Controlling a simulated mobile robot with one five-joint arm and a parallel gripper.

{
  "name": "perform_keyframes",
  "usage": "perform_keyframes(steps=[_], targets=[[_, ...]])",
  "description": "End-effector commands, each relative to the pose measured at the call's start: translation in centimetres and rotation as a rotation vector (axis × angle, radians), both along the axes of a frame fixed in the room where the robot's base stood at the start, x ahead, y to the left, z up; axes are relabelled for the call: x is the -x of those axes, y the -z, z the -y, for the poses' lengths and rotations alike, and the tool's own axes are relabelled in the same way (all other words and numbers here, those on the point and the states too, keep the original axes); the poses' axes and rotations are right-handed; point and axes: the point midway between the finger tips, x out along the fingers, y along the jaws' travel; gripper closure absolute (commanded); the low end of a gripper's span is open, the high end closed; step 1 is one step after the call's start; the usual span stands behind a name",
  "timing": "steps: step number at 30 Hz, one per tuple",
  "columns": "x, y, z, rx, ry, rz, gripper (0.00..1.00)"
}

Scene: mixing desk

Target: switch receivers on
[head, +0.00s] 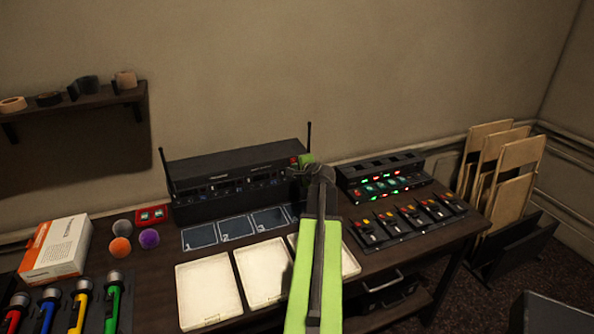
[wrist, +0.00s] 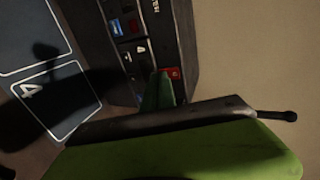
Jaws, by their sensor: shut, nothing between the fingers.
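The black receiver rack (head: 235,162) with two upright antennas stands against the wall, left of centre in the head view. Its front has a row of small dark units. My gripper (head: 300,168) is shut and empty at the right end of this front. In the wrist view the rack (wrist: 120,14) shows a blue display (wrist: 117,27), a label 4 and a red switch (wrist: 174,72). My gripper (wrist: 163,82) is right by the red switch there; I cannot tell whether it touches. The arm hides part of the rack's right end.
Numbered pads (head: 236,227) and white trays (head: 208,292) lie in front of the rack. A mixer-like panel (head: 410,222) and a lit charger unit (head: 384,178) are to the right. Coloured microphones (head: 78,305), foam balls (head: 121,247) and a white-orange box (head: 57,249) are left.

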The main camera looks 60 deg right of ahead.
Motion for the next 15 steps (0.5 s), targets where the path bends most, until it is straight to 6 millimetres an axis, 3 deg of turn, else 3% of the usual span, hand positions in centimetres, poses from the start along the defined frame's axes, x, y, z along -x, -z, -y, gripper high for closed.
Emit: perform_keyframes(steps=[15], targets=[[-0.09,-0.14,0.36,0.0,0.003,0.0,1.0]])
